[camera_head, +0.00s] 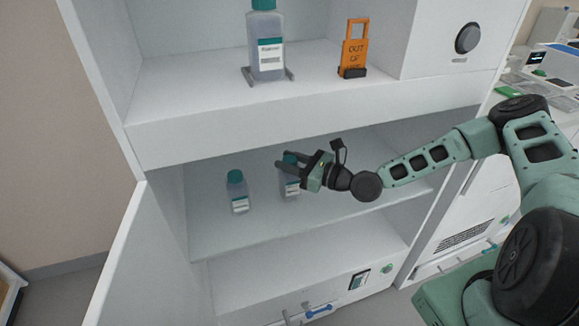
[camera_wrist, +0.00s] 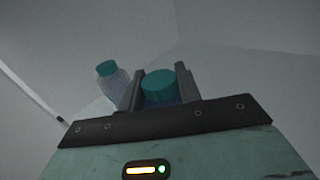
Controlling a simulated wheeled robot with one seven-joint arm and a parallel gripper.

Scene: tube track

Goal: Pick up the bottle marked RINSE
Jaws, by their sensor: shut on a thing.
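My gripper (camera_head: 284,160) reaches into the lower compartment of the white cabinet. It is shut on a bottle (camera_head: 290,186) with a teal cap and white label. In the wrist view this bottle's cap (camera_wrist: 158,86) sits between the two fingers. I cannot tell whether the bottle still touches the shelf. A second teal-capped bottle (camera_head: 237,190) stands upright to its left on the shelf and also shows in the wrist view (camera_wrist: 114,83). The label writing on both is too small to read, so I cannot tell which is marked RINSE.
A larger teal-capped bottle (camera_head: 267,45) stands in a grey holder on the upper shelf, beside an orange tag (camera_head: 354,47). The upper shelf's thick front edge (camera_head: 250,125) lies just above my gripper. An open door (camera_head: 140,260) hangs at the left.

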